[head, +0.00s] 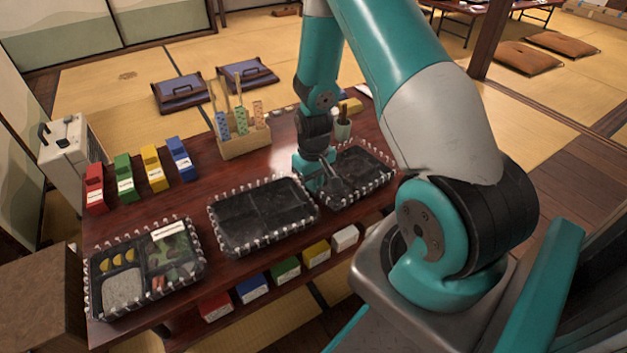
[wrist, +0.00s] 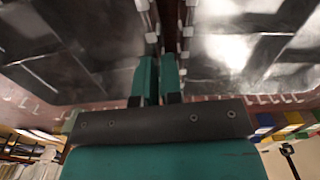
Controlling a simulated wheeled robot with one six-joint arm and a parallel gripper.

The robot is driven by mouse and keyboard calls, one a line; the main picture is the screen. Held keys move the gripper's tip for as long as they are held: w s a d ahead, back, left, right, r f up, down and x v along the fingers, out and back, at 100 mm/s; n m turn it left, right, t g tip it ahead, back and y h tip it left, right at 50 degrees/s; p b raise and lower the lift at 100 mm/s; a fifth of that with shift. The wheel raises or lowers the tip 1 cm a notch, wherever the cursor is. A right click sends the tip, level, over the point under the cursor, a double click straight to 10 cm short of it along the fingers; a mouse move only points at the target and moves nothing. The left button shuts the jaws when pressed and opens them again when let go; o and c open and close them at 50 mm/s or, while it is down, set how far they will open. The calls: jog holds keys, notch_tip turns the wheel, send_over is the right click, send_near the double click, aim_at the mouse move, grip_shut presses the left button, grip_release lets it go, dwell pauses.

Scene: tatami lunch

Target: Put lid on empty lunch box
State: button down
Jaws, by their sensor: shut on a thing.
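Three black lunch boxes with pale beaded rims stand in a row on the low table. The left lunch box (head: 145,262) holds food. The middle lunch box (head: 262,215) is empty, with bare compartments. The right lunch box (head: 357,172) also looks empty. My gripper (head: 322,184) is down at the left rim of the right box, near the gap between the two boxes. In the wrist view my gripper's fingers (wrist: 159,72) are close together between two dark, glossy surfaces. They are shut on a thin edge, apparently the lid's. The lid is clear and hard to tell from the boxes.
A wooden holder (head: 244,142) with patterned chopstick cases and a small cup (head: 343,128) stand behind the boxes. Several coloured blocks (head: 153,168) stand at the back left. More coloured boxes (head: 286,270) line the shelf below the front edge.

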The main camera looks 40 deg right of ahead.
jog(key=shift+f, duration=0.5)
dwell(1.0)
jog(key=c, duration=0.6)
grip_release()
jog(key=shift+c, duration=0.2)
jog(key=shift+r+p, duration=3.95)
jog(key=shift+r, duration=0.1)
